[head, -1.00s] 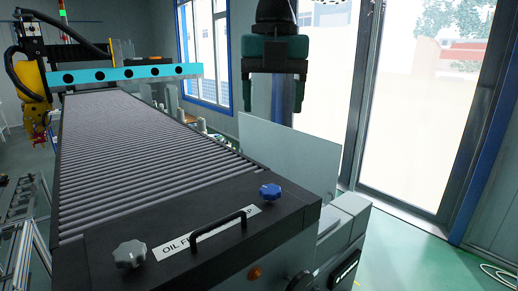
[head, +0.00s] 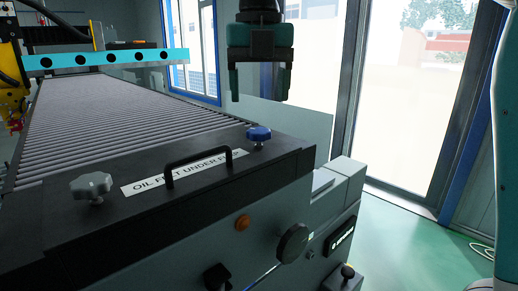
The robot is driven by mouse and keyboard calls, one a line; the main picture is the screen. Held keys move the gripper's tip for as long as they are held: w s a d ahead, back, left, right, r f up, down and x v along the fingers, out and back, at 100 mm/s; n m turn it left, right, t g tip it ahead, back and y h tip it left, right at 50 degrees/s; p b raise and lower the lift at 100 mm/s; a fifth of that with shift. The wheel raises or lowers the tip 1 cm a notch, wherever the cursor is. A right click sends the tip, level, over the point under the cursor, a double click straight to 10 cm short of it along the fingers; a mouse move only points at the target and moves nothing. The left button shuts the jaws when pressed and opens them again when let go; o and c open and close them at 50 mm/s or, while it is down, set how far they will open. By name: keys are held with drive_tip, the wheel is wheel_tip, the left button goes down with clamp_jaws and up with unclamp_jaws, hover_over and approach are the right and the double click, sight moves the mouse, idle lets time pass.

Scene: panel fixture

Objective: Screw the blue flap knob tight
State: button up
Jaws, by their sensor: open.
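The blue flap knob (head: 258,135) sits at the right end of the black flap (head: 135,166) on top of the machine, to the right of the black handle. My gripper (head: 260,97) hangs in the air above the knob, pointing down. Its two fingers are apart with nothing between them. In the picture a clear gap separates the fingertips from the knob. I cannot tell from this view how far the gripper is from the knob in depth.
A grey knob (head: 91,187) and a black handle (head: 197,164) stand up from the flap beside a white label (head: 150,181). A ribbed roller bed (head: 120,115) runs back under a cyan bar (head: 105,58). A round black knob (head: 293,243) juts from the front panel.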

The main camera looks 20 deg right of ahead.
sight(259, 130)
wheel_tip(259, 130, down, 6)
drive_tip(key=b, duration=0.5)
drive_tip(key=shift+f, duration=0.2)
drive_tip(key=shift+r, duration=0.1)
drive_tip(key=shift+c, duration=0.2)
drive_tip(key=c, duration=0.9)
